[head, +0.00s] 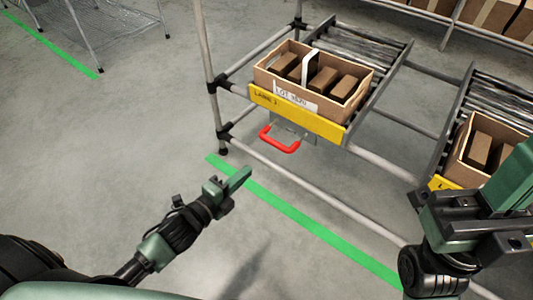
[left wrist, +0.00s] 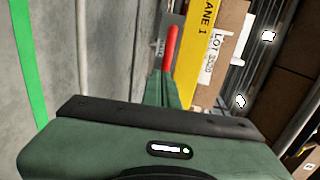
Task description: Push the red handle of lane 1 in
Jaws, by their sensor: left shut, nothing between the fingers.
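The red handle (head: 279,140) of lane 1 sticks out on a grey bracket below the yellow plate (head: 296,111) marked LANE 1. The handle (left wrist: 171,47) also shows in the left wrist view, just beyond the fingertips. My left gripper (head: 240,178) is shut and empty, below and left of the handle in the head view, with a gap between them. Its green fingers (left wrist: 165,90) lie together in the wrist view. My right gripper (head: 510,185) is at the right edge, partly cut off; its fingers cannot be made out.
A tilted carton (head: 262,75) with brown boxes and a LOT label rests on the lane 1 rollers behind the yellow plate. A second carton (head: 463,162) stands on the lane at right, partly behind my right arm. Grey rack tubes (head: 345,212) run below.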

